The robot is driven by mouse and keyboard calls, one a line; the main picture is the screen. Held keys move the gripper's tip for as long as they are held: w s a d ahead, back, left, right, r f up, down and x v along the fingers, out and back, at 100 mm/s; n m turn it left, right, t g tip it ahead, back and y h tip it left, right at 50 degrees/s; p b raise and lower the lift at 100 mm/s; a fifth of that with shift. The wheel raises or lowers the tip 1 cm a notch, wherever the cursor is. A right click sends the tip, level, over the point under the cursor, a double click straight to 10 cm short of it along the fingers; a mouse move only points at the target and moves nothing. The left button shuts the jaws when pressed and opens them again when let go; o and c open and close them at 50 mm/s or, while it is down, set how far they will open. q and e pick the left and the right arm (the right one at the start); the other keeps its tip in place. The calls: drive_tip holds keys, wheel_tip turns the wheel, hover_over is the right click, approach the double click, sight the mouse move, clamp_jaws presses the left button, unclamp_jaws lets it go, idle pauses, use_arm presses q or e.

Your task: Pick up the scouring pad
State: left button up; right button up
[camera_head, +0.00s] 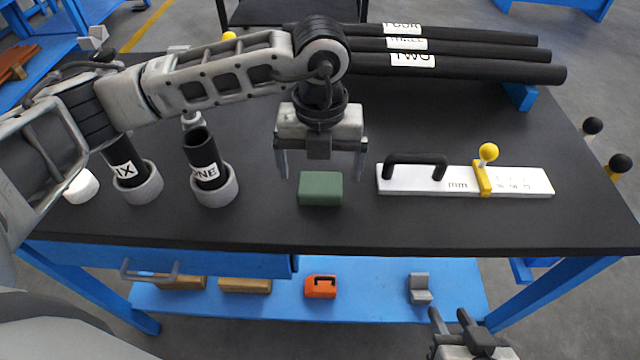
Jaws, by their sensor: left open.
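The scouring pad (320,189) is a green block lying on the black tabletop near its front edge, in the middle of the head view. My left gripper (321,172) hangs over it, pointing down. Its two fingers are spread wide, one to each side of the pad in the picture, and nothing is between them. The fingertips appear above or just behind the pad; the exact gap cannot be told. My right gripper (462,325) is at the bottom edge, below the table's front edge and far from the pad. Its jaw opening is unclear.
A white measuring plate (430,182) with a black handle and yellow slider lies right of the pad. Black tubes (207,162) stand in grey holders on the left. Long labelled bars (470,52) lie behind. A lower blue shelf (370,305) holds small items.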

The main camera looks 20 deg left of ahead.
sight(320, 183)
use_arm(q)
drive_tip(key=shift+f, duration=1.95)
drive_tip(key=c, duration=1.1)
drive_tip(key=shift+o, duration=0.2)
drive_tip(key=shift+r, duration=0.1)
drive_tip(key=shift+r, duration=0.4)
wheel_tip(320, 183, up, 2)
drive_tip(key=shift+r, duration=0.2)
drive_tip(key=w+d+r+b, duration=0.2)
drive_tip(key=w+d+r, duration=0.7)
drive_tip(key=w, duration=0.1)
drive_tip(key=shift+d+r, duration=0.35)
drive_tip(key=shift+r, duration=0.05)
drive_tip(key=shift+o, duration=0.4)
drive_tip(key=shift+f, duration=0.1)
